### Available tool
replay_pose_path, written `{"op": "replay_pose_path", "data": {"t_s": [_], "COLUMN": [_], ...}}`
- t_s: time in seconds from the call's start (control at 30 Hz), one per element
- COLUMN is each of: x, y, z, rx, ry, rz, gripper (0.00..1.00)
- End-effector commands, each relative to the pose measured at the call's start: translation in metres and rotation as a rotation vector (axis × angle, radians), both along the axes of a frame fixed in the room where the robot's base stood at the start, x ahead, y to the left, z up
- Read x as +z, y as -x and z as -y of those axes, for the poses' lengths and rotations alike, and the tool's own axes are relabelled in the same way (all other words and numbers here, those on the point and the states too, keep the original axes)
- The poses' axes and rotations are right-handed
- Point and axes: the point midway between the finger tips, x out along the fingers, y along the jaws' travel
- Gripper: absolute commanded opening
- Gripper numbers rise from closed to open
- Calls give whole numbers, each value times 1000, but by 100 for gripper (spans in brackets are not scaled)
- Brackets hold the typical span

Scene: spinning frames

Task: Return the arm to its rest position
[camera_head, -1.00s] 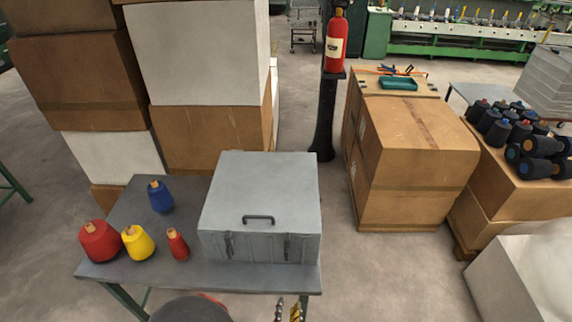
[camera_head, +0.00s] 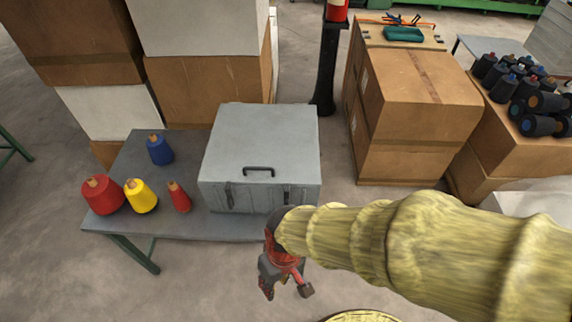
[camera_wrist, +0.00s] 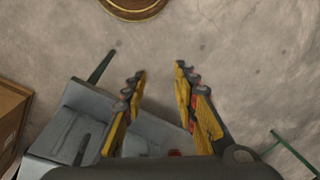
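My arm, in a yellowish ribbed sleeve, reaches in from the right in the head view. My gripper (camera_head: 287,289) hangs at its end, over the floor just in front of the table (camera_head: 230,226). In the wrist view my gripper (camera_wrist: 160,76) has its two yellow-and-dark fingers apart, with bare floor between the tips. It holds nothing. The grey case (camera_head: 262,145) stands closed on the table, behind the gripper. My wrist hides a little of the case's lower right front.
A red spool (camera_head: 103,196), a yellow spool (camera_head: 141,196), a small red spool (camera_head: 180,198) and a blue spool (camera_head: 159,150) stand on the table, left of the case. Cardboard boxes (camera_head: 420,110) stand behind at right. Floor (camera_head: 60,260) is clear at front left.

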Motion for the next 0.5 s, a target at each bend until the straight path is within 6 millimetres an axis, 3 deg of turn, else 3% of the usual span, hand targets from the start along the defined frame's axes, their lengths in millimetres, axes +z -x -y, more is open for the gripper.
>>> {"op": "replay_pose_path", "data": {"t_s": [0.03, 0.1, 0.3, 0.5], "x": [25, 55, 134, 199], "y": [-11, -21, -46, -61], "z": [18, 47, 126, 182], "rx": [-71, -156, -345, -541], "ry": [0, 15, 17, -31], "rz": [20, 47, 222, 437], "gripper": [29, 29, 29, 29]}}
